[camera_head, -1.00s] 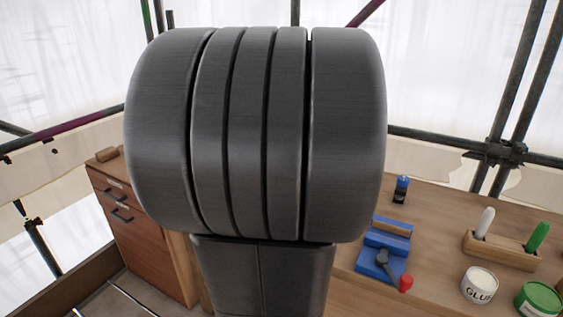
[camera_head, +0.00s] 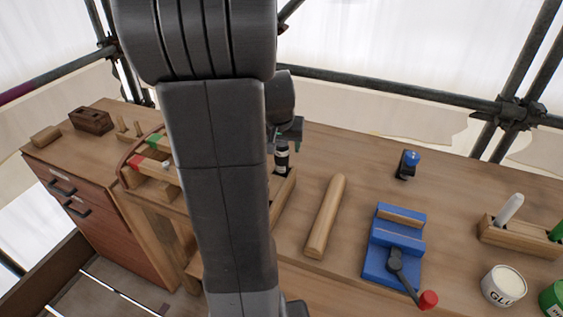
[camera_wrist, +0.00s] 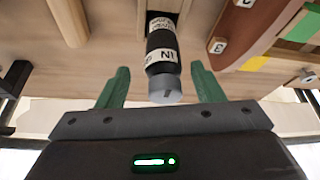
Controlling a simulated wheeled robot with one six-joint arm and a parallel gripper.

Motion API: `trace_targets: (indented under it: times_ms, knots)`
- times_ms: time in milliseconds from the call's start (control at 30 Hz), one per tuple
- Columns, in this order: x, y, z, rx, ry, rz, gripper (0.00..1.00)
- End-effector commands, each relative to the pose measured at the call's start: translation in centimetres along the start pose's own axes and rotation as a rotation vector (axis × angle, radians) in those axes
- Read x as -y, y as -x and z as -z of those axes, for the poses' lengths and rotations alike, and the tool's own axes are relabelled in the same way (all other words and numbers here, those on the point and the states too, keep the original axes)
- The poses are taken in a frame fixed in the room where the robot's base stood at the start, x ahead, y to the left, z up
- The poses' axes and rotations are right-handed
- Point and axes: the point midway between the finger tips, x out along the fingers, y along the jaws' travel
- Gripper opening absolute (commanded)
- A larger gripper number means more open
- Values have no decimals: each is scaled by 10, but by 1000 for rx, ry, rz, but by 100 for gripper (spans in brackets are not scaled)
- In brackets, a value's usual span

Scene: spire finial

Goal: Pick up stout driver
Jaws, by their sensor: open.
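A dark, thick-handled tool with white label bands and a grey end cap (camera_wrist: 162,62), which I take for the stout driver, lies between my open green fingers in the wrist view. In the head view the tool (camera_head: 282,157) stands upright in a wooden holder (camera_head: 284,192), its lower part hidden. My gripper (camera_head: 286,138) is at its upper end, partly hidden by my arm. In the wrist view my gripper (camera_wrist: 160,76) has a finger on each side of the handle, with a visible gap at both sides.
A wooden roller (camera_head: 326,215) lies right of the holder, then a blue vise (camera_head: 394,245) with a red knob. A blue-topped container (camera_head: 407,165), a glue pot (camera_head: 503,286) and a marker block (camera_head: 520,236) are further right. A rack with coloured parts (camera_head: 152,160) is at left.

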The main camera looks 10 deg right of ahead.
Motion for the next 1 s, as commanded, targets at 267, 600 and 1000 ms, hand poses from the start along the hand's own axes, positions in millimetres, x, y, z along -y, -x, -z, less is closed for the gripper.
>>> trace_targets:
  times_ms: [267, 600, 1000]
  knots:
    - [4, -35, -2, 4, 1, -1, 61]
    - [4, -40, -2, 1, 1, 0, 59]
    - [4, -40, -2, 0, 1, 0, 2]
